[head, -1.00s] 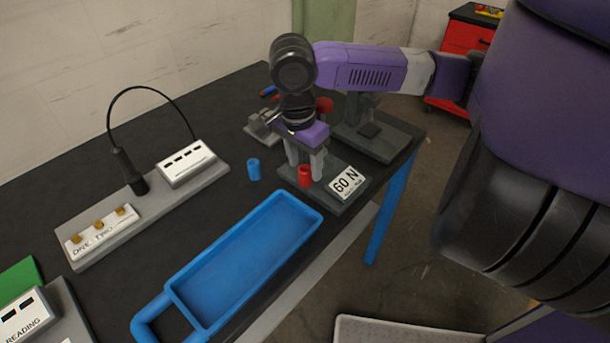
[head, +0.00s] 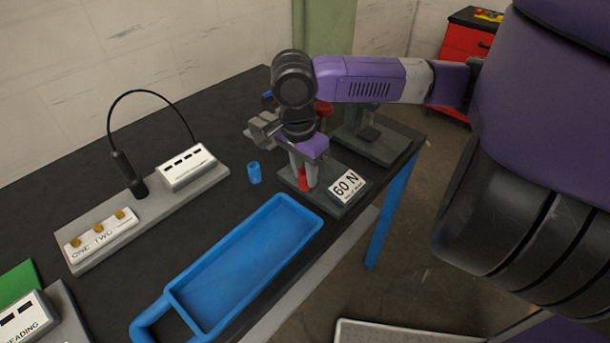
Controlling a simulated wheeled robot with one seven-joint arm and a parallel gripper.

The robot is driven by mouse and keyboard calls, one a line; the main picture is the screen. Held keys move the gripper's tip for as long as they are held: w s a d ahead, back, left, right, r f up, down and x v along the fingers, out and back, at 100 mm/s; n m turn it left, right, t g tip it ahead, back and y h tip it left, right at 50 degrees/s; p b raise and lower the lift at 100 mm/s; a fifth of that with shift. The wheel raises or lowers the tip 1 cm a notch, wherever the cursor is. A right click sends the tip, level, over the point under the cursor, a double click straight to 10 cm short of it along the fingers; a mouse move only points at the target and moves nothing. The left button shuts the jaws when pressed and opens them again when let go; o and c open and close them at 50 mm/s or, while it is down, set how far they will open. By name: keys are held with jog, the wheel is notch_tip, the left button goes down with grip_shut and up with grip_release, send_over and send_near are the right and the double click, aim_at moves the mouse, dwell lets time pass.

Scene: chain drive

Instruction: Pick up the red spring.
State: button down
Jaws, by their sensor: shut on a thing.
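The red spring (head: 303,181) stands on the dark base of the 60 N stand (head: 326,196). My gripper (head: 304,180) points down over that base, with its grey fingers on either side of the spring. The near finger covers part of the spring, and the gripper is shut on it. The spring looks upright and at the level of the base; I cannot tell whether it touches the base.
A blue cylinder (head: 254,173) stands just left of the 60 N stand. A blue tray (head: 243,262) lies in front along the table edge. A grey fixture with a black cable (head: 137,196) is at left. Another dark stand (head: 378,142) is behind at right.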

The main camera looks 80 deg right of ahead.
jog(key=shift+r, duration=0.1)
jog(key=shift+r, duration=0.5)
jog(key=a, duration=0.1)
jog(key=s+a, duration=0.1)
jog(key=a, duration=0.2)
jog(key=shift+s+r, duration=0.1)
jog(key=shift+s, duration=0.2)
notch_tip(320, 180, up, 14)
jog(key=p, duration=0.1)
jog(key=shift+d+f+p, duration=0.15)
jog(key=shift+f+p, duration=0.05)
jog(key=shift+p, duration=0.2)
